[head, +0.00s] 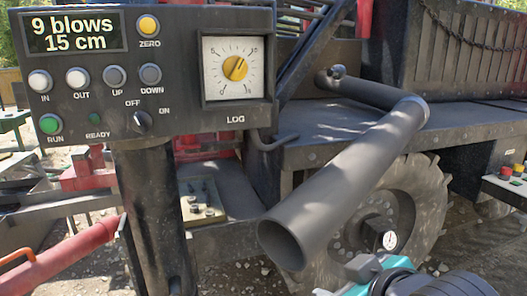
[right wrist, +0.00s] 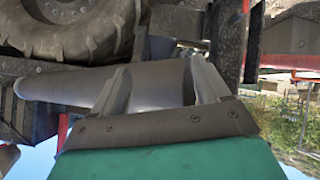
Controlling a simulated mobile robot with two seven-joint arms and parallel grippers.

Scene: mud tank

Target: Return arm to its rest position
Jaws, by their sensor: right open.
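My right gripper (right wrist: 162,75) is open in the right wrist view, its two dark fingers reaching up from a teal palm. A grey tube shows between and behind the fingers (right wrist: 150,86); I cannot tell whether they touch it. In the head view, part of my right arm (head: 375,275) shows at the bottom edge, below the open end of a thick grey bent pipe (head: 345,170). The pipe runs from a pivot on the machine down toward me. My left gripper is not in view.
A control box (head: 190,115) on a dark post fills the left, its display (head: 75,32) reading "9 blows 15 cm", with a dial at right. A big tyre (head: 425,200) stands behind the pipe. A small button box (head: 510,180) is at the right edge. A red tube (head: 75,250) lies lower left.

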